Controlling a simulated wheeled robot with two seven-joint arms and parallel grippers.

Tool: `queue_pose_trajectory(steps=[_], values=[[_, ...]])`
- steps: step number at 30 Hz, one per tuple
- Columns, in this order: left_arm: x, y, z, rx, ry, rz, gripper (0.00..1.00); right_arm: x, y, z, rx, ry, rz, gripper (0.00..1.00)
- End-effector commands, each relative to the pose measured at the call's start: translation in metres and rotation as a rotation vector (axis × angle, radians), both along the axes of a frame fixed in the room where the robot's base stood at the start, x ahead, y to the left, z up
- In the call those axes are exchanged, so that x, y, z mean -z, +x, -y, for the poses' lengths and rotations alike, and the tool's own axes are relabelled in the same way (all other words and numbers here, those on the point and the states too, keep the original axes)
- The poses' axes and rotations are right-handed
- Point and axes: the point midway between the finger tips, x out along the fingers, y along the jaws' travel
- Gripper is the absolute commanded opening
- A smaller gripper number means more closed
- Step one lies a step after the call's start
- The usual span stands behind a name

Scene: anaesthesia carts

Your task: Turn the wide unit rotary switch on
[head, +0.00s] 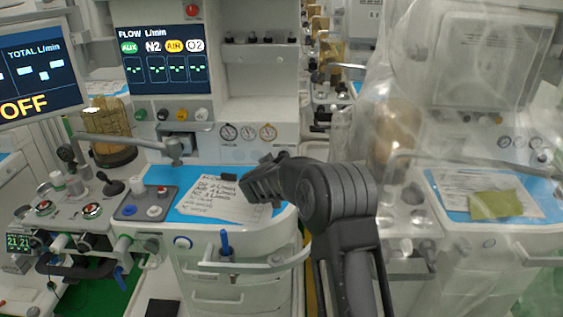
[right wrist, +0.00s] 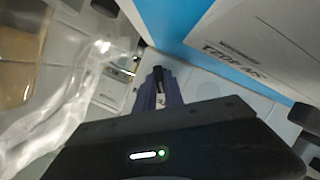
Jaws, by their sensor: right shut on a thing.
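The wide monitor (head: 35,70) at the far left reads OFF in yellow under TOTAL L/min. I cannot tell which knob in the head view is the wide unit rotary switch. My right gripper (head: 262,183) is in the middle, in front of the written sheet, and points left. Its fingertips are hidden in the head view. In the right wrist view its bluish fingers (right wrist: 160,92) are close together on a small dark thing (right wrist: 158,77), mostly covered and not clear enough to name. My left gripper is not in view.
A written sheet (head: 205,203) lies on the blue worktop (head: 165,174) left of my right gripper. A flow display (head: 164,60) stands behind. A panel with knobs (head: 100,207) is at left. A plastic-draped cart (head: 440,130) stands at right. A curved rail (head: 265,266) runs in front.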

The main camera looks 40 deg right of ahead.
Motion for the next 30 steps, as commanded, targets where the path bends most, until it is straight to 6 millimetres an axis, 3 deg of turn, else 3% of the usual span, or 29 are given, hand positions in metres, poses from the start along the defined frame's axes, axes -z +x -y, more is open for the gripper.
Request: queue_pose_trajectory(steps=[16,30], values=[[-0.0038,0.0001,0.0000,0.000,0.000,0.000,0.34,-0.0011,-0.0007,0.0005,0.000,0.059,0.043,0.00],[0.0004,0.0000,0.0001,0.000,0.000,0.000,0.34,0.0008,-0.0030,0.0036,0.001,0.336,0.255,0.00]])
